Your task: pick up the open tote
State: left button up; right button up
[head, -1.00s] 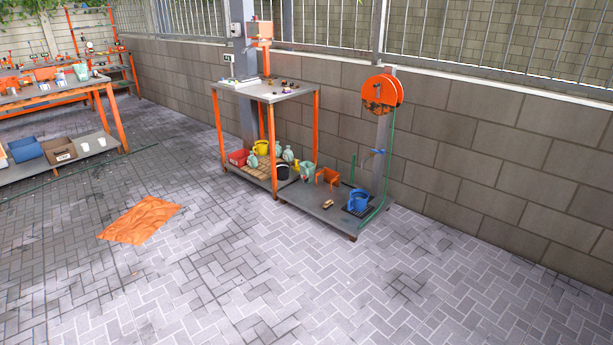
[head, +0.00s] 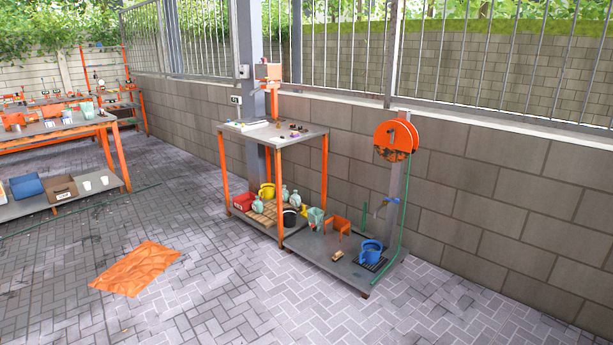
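I cannot tell for sure which container is the open tote. A blue open bin (head: 27,187) and a brown open box (head: 61,188) stand side by side on the low shelf of the left workbench. A small red crate (head: 244,201) sits on the bottom shelf of the orange-legged table. All are some way off across the paving. Neither of my grippers shows in the head view.
The orange-legged table (head: 273,134) stands by the wall, with a low platform (head: 318,248) holding a blue watering can (head: 370,252). An orange sheet (head: 136,267) lies on the paving. A hose reel (head: 393,141) stands beside the wall. The foreground paving is clear.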

aim_at(315, 220)
jog(key=i, duration=2.3)
jog(key=i+z, duration=0.25)
jog(key=i, duration=0.25)
jog(key=i+z, duration=0.2)
jog(key=i, duration=0.3)
jog(key=i+j+z, duration=0.25)
jog(key=i, duration=0.25)
jog(key=i+j+z, duration=0.25)
jog(key=i, duration=0.25)
jog(key=i+z, duration=0.3)
